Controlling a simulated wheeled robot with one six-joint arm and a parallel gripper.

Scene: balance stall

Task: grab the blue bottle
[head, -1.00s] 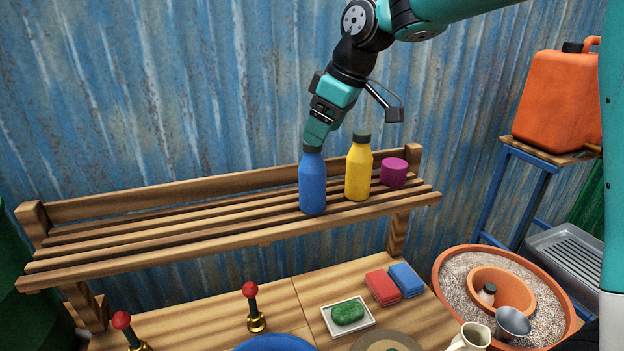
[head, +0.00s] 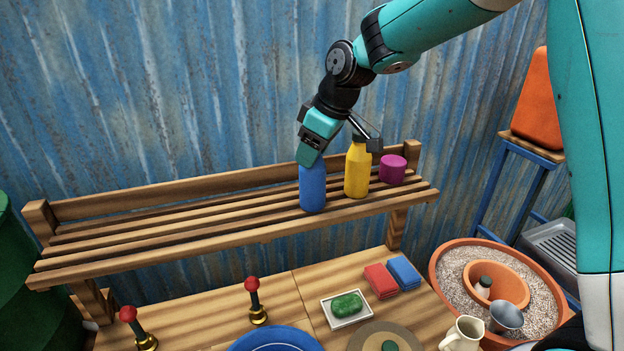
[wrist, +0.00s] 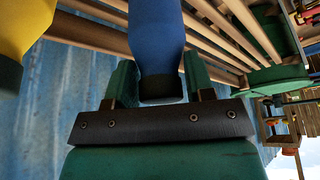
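The blue bottle (head: 313,188) stands upright on the slatted shelf (head: 150,228), left of the yellow bottle. My gripper (head: 309,158) comes down over it from above and hides its cap in the head view. In the wrist view the blue bottle (wrist: 157,40) appears upside down, its dark cap toward my palm. One finger of my gripper (wrist: 160,82) is on each side of its upper part. The fingers are apart and close to the bottle; firm contact does not show.
The yellow bottle (head: 357,172) stands close on the right, near my wrist, with a purple cylinder (head: 392,169) beyond it. The shelf left of the blue bottle is clear.

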